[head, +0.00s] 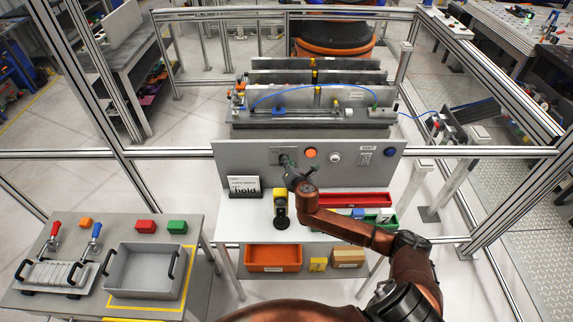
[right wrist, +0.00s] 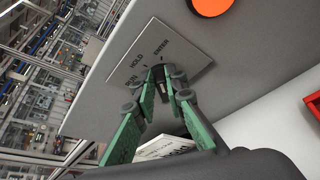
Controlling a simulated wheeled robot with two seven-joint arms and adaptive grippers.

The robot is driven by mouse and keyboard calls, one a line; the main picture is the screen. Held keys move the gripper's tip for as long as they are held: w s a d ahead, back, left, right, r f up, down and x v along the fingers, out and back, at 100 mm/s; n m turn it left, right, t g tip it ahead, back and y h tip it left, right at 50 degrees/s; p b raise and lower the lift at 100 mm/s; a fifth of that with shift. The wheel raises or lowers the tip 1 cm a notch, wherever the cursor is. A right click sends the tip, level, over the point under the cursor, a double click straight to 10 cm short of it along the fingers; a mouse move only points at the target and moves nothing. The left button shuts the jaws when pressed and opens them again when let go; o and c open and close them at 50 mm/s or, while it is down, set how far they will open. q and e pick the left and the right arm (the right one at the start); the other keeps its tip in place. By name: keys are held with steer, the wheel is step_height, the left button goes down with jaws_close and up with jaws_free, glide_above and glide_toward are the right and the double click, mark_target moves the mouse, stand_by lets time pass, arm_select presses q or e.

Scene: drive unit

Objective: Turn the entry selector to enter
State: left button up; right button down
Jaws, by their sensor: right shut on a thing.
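The entry selector's plate (right wrist: 185,55) shows in the right wrist view, with HOLD and ENTER printed on it and a third label partly hidden. In the head view the plate (head: 275,156) is on the grey upright panel. The dark selector knob (right wrist: 158,74) is between the fingertips of my right gripper (right wrist: 165,84), which is shut on it. The fingers cover much of the knob, so I cannot tell exactly where it points. In the head view my right gripper (head: 287,166) is at the panel. My left gripper is not in view.
An orange button (head: 310,153) and a white button (head: 335,157) sit right of the selector. A sign reading "hold" (head: 244,187) stands at the left of the table. A yellow and black device (head: 281,208) and a red tray (head: 355,199) are below the panel.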

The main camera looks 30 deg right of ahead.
steer(key=shift+s+d+f+m+t+y+b, duration=0.15)
steer(key=shift+m+t+b, duration=0.1)
steer(key=shift+m+b, duration=0.3)
steer(key=shift+w+d+f+m+t+y+b, duration=0.15)
steer(key=shift+m+t+b, duration=0.15)
steer(key=shift+b, duration=0.3)
steer(key=shift+s, duration=0.1)
steer(key=c, duration=2)
jaws_free()
steer(key=shift+o, duration=0.2)
steer(key=v, duration=1.2)
